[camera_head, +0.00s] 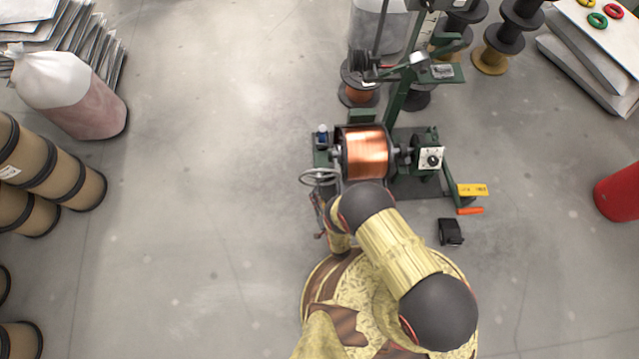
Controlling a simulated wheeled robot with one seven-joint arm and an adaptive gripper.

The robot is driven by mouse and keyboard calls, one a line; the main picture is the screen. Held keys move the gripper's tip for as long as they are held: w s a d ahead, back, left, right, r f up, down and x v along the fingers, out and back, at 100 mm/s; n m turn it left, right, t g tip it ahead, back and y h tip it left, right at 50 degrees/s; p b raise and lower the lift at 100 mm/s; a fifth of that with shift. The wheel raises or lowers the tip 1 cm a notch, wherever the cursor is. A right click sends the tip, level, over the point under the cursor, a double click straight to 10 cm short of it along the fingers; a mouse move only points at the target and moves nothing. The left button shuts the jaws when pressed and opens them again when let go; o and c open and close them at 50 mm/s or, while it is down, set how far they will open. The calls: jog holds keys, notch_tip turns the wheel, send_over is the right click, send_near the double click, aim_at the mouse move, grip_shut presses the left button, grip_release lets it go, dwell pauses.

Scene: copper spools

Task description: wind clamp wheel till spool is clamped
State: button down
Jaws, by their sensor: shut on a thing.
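The copper spool (366,152) sits on its side in the green winding machine (400,185), between a support on its left and a drive box with a dial (430,158) on its right. The grey clamp wheel (307,178) is at the machine's left front, below a small blue part (322,137). My gripper (319,199) reaches up to the near side of the wheel and is shut on it. The fingers are small and partly hidden by my arm, so the exact grip on the rim is hard to see. I cannot tell how tightly the spool is held.
A yellow tag (473,190), an orange marker (470,211) and a black box (450,232) lie right of my arm. The floor left of the machine is clear.

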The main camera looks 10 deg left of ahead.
jog(key=shift+w+a+r, duration=0.25)
jog(key=shift+a+r, duration=0.15)
jog(key=shift+a, duration=0.2)
jog(key=shift+w+a+r, duration=0.25)
jog(key=shift+a+r, duration=0.15)
jog(key=shift+a, duration=0.15)
jog(key=shift+t, duration=0.3)
jog(key=c, duration=2)
grip_release()
jog(key=o, duration=0.3)
jog(key=shift+s+d+f, duration=0.2)
jog(key=shift+s+f, duration=0.05)
jog(key=shift+s, duration=0.05)
jog(key=shift+o, duration=0.2)
notch_tip(320, 180, up, 10)
